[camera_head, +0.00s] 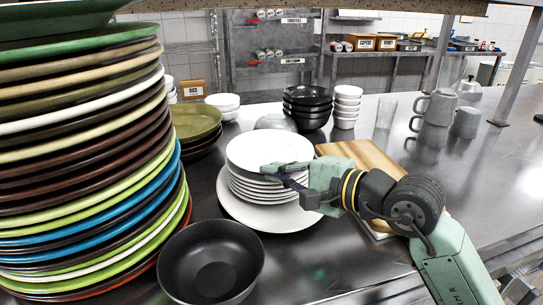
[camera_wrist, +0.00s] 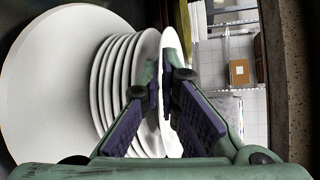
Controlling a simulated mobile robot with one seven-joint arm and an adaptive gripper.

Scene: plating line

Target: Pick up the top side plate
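The top side plate (camera_head: 268,146) is white and round. My gripper (camera_head: 272,171) reaches in from the right at the plate's near right rim. In the wrist view, its fingers (camera_wrist: 164,88) lie on either side of the top plate's rim (camera_wrist: 171,48), their tips closed against it. A gap shows there between this plate and the stack (camera_wrist: 124,75), so it looks raised or tilted off the others. The far fingertip is partly hidden in the head view.
A tall stack of coloured plates (camera_head: 85,170) fills the left side. A black bowl (camera_head: 211,262) stands in front of the white plates. A wooden board (camera_head: 360,153) lies behind my gripper. Black bowls (camera_head: 307,104), white bowls (camera_head: 347,106) and grey mugs (camera_head: 436,108) stand farther back.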

